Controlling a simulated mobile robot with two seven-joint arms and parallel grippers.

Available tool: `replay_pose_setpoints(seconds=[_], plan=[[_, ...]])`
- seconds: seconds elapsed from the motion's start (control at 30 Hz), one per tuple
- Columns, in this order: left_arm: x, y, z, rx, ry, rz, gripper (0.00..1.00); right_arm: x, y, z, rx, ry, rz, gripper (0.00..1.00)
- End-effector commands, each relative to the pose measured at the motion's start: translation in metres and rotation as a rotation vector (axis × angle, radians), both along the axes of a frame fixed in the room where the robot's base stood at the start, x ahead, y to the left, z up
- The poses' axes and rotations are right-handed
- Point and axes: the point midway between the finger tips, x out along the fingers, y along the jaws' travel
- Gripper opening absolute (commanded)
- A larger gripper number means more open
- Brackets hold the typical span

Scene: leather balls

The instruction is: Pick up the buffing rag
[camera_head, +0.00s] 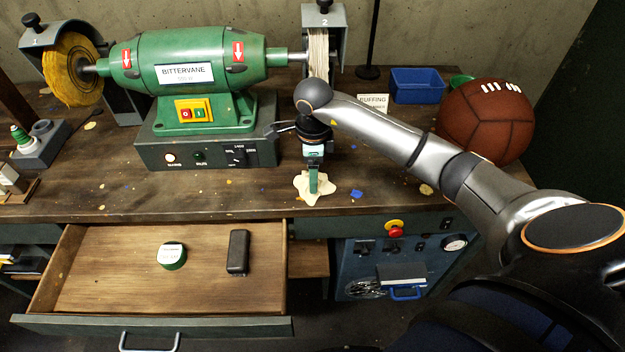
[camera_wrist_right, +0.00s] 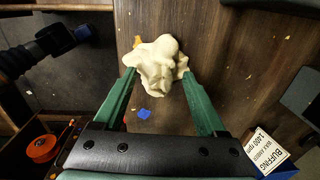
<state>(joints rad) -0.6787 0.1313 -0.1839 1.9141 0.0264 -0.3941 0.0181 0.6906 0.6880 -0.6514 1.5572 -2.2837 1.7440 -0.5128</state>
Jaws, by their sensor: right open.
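The buffing rag is a crumpled cream cloth (camera_head: 303,189) lying on the wooden bench near its front edge. It also shows in the right wrist view (camera_wrist_right: 157,65), bunched up at the fingertips. My right gripper (camera_head: 313,188) points down over the rag and hides part of it. In the right wrist view its two green fingers (camera_wrist_right: 158,78) are apart, one towards each side of the rag. I cannot tell whether they touch it. My left gripper is not in view.
A green bench grinder (camera_head: 195,70) stands behind left of the rag. A brown leather ball (camera_head: 485,122), a blue bin (camera_head: 417,86) and a buffing sign (camera_head: 373,103) are at right. An open drawer (camera_head: 110,260) below the bench holds a green tin (camera_head: 172,256) and a dark block (camera_head: 238,251).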

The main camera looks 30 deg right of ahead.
Motion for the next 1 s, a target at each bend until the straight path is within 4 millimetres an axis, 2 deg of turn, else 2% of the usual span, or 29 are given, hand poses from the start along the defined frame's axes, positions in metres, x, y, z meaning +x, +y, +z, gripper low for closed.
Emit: replay_pose_setpoints(seconds=[0.1, 0.3, 0.9, 1.0], plan=[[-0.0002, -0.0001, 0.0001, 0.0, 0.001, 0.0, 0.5, 0.0001, -0.0001, -0.0066, 0.0, 0.0, 0.0, 0.74], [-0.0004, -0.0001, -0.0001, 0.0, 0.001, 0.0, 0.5, 0.0004, -0.0001, -0.0066, 0.0, 0.0, 0.0, 0.72], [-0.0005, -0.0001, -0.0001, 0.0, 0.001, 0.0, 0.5, 0.0004, -0.0003, -0.006, 0.0, 0.0, 0.0, 0.05], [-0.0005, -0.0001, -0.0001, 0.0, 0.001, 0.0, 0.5, 0.0004, -0.0003, -0.006, 0.0, 0.0, 0.0, 0.0]])
